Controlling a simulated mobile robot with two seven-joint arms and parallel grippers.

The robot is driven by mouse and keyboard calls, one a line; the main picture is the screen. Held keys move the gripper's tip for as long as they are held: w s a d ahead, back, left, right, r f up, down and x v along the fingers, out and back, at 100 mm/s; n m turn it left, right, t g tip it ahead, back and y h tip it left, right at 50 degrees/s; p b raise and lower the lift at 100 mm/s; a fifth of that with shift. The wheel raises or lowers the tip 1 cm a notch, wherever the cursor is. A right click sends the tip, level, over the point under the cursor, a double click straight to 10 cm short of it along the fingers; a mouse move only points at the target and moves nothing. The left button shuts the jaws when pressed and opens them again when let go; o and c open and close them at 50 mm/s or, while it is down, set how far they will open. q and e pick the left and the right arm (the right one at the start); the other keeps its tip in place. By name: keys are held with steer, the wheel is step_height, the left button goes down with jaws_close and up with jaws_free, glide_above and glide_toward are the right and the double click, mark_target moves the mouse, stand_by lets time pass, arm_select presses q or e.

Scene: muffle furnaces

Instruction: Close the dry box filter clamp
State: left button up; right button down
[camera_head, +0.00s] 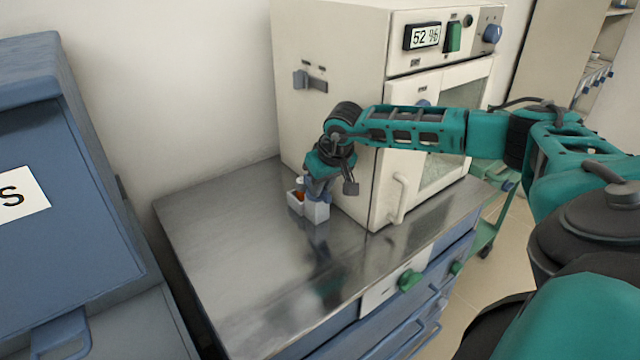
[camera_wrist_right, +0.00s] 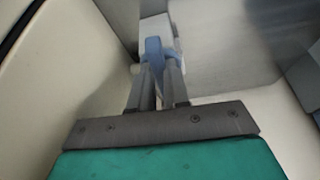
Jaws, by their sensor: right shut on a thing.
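The dry box (camera_head: 335,150) is a cream cabinet with a "52 %" display, standing on a steel-topped bench. Small white parts (camera_head: 317,212) sit low against its left side, with an orange-red spot in one of them. A blue piece, apparently the clamp lever, is at these parts and shows in the right wrist view (camera_wrist_right: 153,48) in front of a white block (camera_wrist_right: 156,25). My right gripper (camera_head: 318,184) reaches down there from above, its fingers (camera_wrist_right: 160,78) shut on the blue piece. The arm hides part of the dry box front. My left gripper is out of view.
The steel bench top (camera_head: 220,230) is clear to the left and front. A large blue box (camera_head: 60,190) stands at the far left. A grey latch (camera_head: 310,80) is higher on the dry box side. A white handle (camera_head: 399,198) sticks out from its front.

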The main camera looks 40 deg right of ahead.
steer(key=shift+d+n, duration=0.1)
steer(key=shift+n, duration=0.5)
steer(key=c, duration=1.1)
jaws_free()
steer(key=shift+r, duration=0.1)
steer(key=d+v, duration=0.1)
steer(key=v, duration=1.1)
steer(key=shift+s+a+r, duration=0.15)
steer(key=shift+a+r, duration=0.2)
